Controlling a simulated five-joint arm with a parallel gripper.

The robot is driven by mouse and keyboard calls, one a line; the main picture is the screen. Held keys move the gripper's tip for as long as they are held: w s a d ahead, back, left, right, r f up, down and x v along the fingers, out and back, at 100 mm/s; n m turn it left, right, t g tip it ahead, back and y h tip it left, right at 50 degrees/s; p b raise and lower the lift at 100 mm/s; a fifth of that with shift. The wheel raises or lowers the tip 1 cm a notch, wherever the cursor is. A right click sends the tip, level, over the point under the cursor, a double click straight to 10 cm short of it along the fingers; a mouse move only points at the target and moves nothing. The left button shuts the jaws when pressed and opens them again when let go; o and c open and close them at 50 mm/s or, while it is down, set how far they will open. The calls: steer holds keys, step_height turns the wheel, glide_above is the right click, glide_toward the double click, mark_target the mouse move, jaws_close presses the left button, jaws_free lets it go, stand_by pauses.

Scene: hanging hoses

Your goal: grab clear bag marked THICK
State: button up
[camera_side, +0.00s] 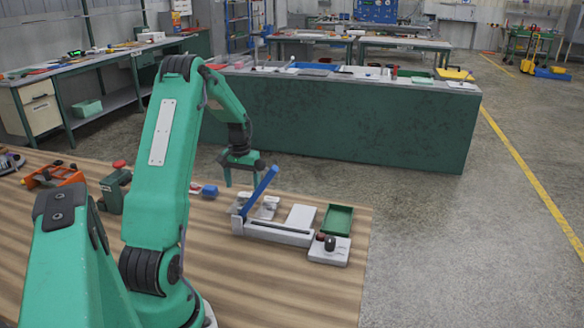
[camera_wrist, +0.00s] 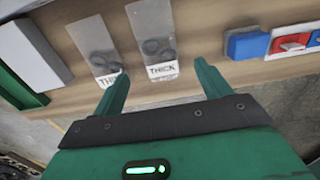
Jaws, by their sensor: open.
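In the wrist view two clear bags with dark rings inside lie on the wooden table (camera_side: 110,240). The right bag (camera_wrist: 153,35) has a white label reading THICK. The left bag (camera_wrist: 95,42) has a label of which only "THI" shows; my left finger hides the rest. My gripper (camera_wrist: 162,72) is open and empty, its fingers on either side of the THICK label in this view, not touching the bag as far as I can see. In the side view my gripper (camera_side: 241,178) hangs above the table, over the bags (camera_side: 267,207), whose labels are unreadable there.
A white sealer-like device (camera_side: 275,233) with a raised blue arm (camera_side: 259,190) stands in front of the bags. A white block (camera_side: 300,217), a green tray (camera_side: 338,219) and a pad with a black knob (camera_side: 330,250) are right. A blue block (camera_side: 209,191) lies left.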

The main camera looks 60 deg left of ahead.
mark_target(244, 197)
steer(key=shift+a+f, duration=0.1)
steer(key=shift+f, duration=2.35)
steer(key=c, duration=1.1)
